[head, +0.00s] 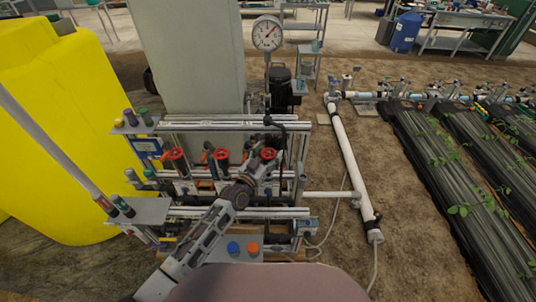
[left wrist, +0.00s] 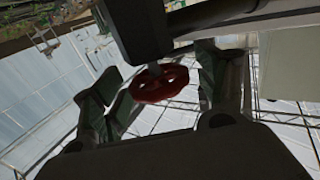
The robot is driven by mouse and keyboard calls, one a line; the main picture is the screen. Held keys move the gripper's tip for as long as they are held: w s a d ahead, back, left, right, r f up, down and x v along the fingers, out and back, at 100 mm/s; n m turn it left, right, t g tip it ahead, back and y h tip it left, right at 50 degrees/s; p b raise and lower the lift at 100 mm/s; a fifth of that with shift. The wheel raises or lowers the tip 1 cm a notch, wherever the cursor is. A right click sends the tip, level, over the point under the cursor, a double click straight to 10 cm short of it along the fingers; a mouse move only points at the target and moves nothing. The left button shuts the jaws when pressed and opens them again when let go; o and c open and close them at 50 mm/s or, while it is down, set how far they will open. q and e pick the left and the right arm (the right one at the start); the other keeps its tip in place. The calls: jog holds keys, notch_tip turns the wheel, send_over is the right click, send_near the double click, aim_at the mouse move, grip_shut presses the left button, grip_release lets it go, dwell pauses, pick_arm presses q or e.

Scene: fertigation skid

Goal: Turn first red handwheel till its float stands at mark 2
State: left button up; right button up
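Three red handwheels sit in a row on the skid: the left one (head: 176,154), the middle one (head: 221,154) and the right one (head: 268,153). My left gripper (head: 262,167) is at the right handwheel, partly covering the parts below it. In the left wrist view a red handwheel (left wrist: 160,84) lies between the two spread fingers of my left gripper (left wrist: 157,78). The fingers stand on either side of it, with a clear gap at the right finger; contact at the left finger cannot be told. The floats and their marks are too small to read. My right gripper is not in view.
A pressure gauge (head: 267,34) stands behind the skid. A big yellow tank (head: 65,130) is at the left. Blue and orange buttons (head: 243,247) sit on a box at the front. A white pipe (head: 348,160) runs along the right. Metal rails (head: 220,125) cross above the handwheels.

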pick_arm(q)
jog(key=shift+s, duration=0.1)
dwell(0.3)
jog(key=shift+v, duration=1.05)
jog(key=v, duration=0.9)
jog(key=shift+s+a, duration=0.2)
jog(key=shift+s, duration=0.15)
dwell(1.0)
